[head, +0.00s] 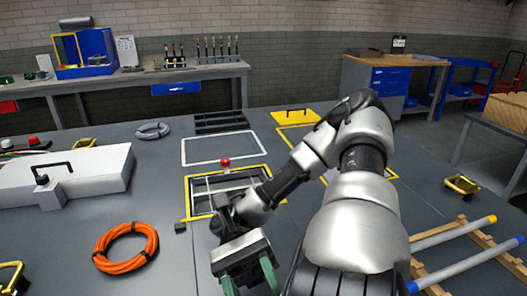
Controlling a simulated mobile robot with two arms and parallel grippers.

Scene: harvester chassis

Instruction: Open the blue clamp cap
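A white tube at the lower right has a blue end piece (520,239) at its far end and another blue piece (412,287) at its near end. I cannot tell which blue part is the clamp cap, or whether it is open or closed. My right gripper (251,282) is at the bottom centre, well left of the tubes, with its green fingers apart and nothing seen between them. Its fingertips are close to the lower picture edge. My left gripper is not in view.
A second white tube (440,236) with a yellow end lies on a wooden rack (510,262). An orange hose coil (126,247) lies left of my gripper. A yellow-framed opening (188,204) with a red knob (225,162) is behind it. A white handled box (95,168) stands left.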

